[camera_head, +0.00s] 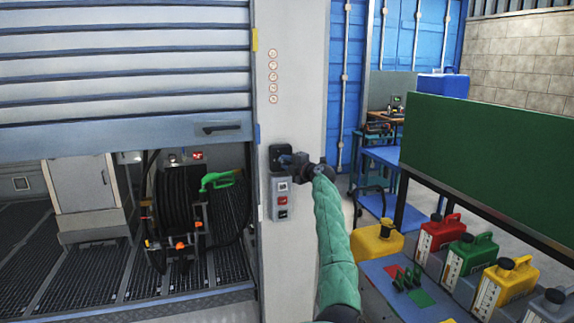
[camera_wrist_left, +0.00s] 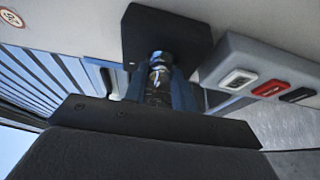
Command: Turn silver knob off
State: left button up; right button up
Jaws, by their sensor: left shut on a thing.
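The silver knob (camera_wrist_left: 160,68) shows in the left wrist view, on a square black plate (camera_wrist_left: 166,36) fixed to the pale wall post. My left gripper (camera_wrist_left: 160,84) has one finger on each side of the knob and is shut on it. In the head view my left gripper (camera_head: 290,160) reaches the black switch plate (camera_head: 280,150) on the post, and the knob is hidden behind it there. The knob's exact turn angle cannot be told. My right gripper is in neither view.
A grey button box (camera_head: 281,198) sits just below the plate. The part-raised shutter (camera_head: 120,65) and a hose reel (camera_head: 180,205) with a green nozzle (camera_head: 216,180) are left. A bench (camera_head: 385,280) with several coloured fuel cans, including a yellow one (camera_head: 376,243), stands right.

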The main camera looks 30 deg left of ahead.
pick_arm(q)
jog(key=shift+f, duration=0.1)
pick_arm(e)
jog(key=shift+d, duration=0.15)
pick_arm(q)
jog(key=o, duration=1)
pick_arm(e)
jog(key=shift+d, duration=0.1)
pick_arm(q)
jog(key=shift+s+d, duration=0.1)
jog(key=shift+d, duration=0.3)
jog(key=shift+b+v, duration=0.55)
jog(key=shift+v, duration=0.6)
jog(key=b, duration=0.1)
send_near(285, 163)
jog(key=shift+a, duration=0.4)
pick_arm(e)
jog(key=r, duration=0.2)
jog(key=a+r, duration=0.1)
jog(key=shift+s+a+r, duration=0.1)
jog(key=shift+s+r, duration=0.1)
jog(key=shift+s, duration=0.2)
